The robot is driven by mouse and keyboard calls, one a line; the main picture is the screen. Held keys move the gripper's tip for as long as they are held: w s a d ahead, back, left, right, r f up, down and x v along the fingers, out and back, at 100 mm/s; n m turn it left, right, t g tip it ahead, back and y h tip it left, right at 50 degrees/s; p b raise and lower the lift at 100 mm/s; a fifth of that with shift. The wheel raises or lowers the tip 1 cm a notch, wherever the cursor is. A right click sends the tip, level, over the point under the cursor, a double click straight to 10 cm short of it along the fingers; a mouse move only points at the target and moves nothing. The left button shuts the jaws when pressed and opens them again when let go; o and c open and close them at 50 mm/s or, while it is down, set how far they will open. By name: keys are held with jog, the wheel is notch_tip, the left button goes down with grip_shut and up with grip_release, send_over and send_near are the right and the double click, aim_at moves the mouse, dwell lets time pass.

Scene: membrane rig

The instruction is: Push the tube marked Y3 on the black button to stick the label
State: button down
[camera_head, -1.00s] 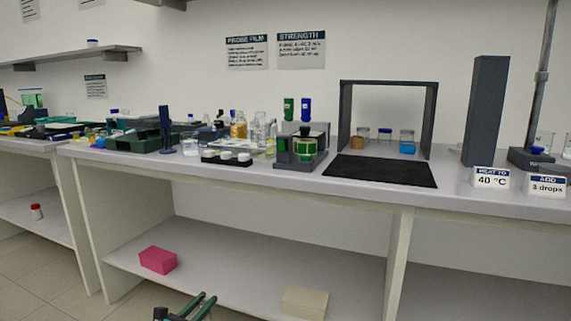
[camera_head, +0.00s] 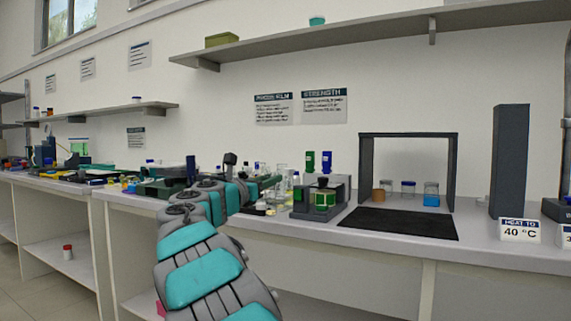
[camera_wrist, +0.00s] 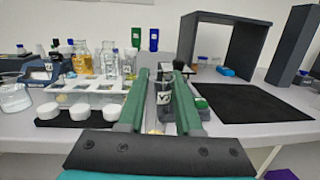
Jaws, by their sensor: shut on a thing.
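My gripper (camera_wrist: 160,74) is shut on a dark tube marked Y3 (camera_wrist: 164,98); the label faces the wrist camera between the two green fingers. In the head view my gripper (camera_head: 272,181) is over the bench, left of a grey device. This device (camera_head: 302,199) has a green cylinder (camera_head: 325,200) and a black button (camera_head: 322,182) on top. In the wrist view the black button (camera_wrist: 178,66) shows just beyond the right fingertip, and the finger hides much of the device. The tube appears apart from the button, though depth is hard to judge.
A rack with white caps (camera_wrist: 80,112) is left of my gripper. Bottles and glassware (camera_wrist: 106,60) stand behind it. A black mat (camera_head: 400,223) and dark frame (camera_head: 453,170) are right of the device.

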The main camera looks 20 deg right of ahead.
jog(key=s+d+r, duration=0.3)
jog(key=d+r, duration=0.1)
jog(key=r, duration=0.2)
jog(key=shift+m+g+h, duration=0.3)
jog(key=shift+g+h, duration=0.1)
jog(key=w+d+f+b, duration=0.1)
jog(key=d+f+b, duration=0.1)
jog(key=f, duration=0.1)
jog(key=w+d+f+b, duration=0.1)
jog(key=shift+w+f, duration=0.2)
jog(key=shift+w, duration=0.15)
jog(key=c, duration=1.2)
grip_release()
grip_shut()
